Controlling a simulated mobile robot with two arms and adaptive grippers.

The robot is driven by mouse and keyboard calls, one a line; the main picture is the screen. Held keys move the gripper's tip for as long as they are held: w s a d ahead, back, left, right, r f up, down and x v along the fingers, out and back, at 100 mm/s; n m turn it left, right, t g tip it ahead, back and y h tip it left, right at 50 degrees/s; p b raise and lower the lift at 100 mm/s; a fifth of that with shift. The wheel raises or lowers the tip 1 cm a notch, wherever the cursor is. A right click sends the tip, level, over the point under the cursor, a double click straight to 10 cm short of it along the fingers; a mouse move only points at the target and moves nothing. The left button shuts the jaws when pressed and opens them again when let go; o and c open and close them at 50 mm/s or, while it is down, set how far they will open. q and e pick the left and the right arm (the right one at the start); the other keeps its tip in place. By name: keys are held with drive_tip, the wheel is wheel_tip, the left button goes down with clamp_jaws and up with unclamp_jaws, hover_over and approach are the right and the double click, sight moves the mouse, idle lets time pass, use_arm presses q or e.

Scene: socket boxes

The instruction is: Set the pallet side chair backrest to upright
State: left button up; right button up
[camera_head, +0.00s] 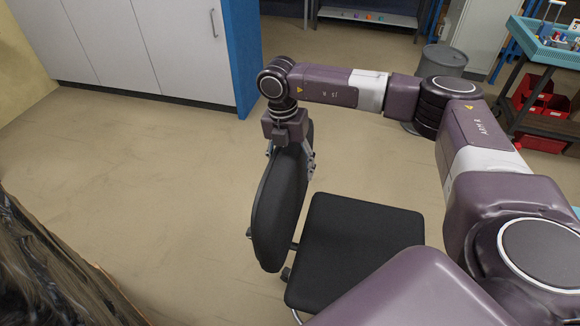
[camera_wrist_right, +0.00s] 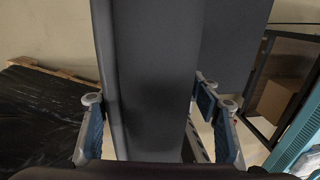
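The black office chair stands at the lower middle of the head view. Its seat (camera_head: 357,245) is flat and its backrest (camera_head: 279,210) rises at the seat's left side, seen nearly edge-on. The backrest looks close to upright, but its exact tilt is hard to judge. My right gripper (camera_head: 289,147) points down at the backrest's top edge. In the right wrist view the backrest (camera_wrist_right: 150,75) passes between the two blue-padded fingers, with a gap visible beside the left finger, so the gripper is open around it. My left gripper is not in view.
A black-wrapped load (camera_head: 45,270) stands at the lower left. White cabinets (camera_head: 150,45) with a blue end panel are at the back left. A grey bin (camera_head: 443,60) and a cart with red boxes (camera_head: 540,100) are at the back right. The floor left of the chair is clear.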

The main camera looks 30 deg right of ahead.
wheel_tip(320, 180, up, 12)
hover_over(289, 148)
drive_tip(key=shift+w+a, duration=0.25)
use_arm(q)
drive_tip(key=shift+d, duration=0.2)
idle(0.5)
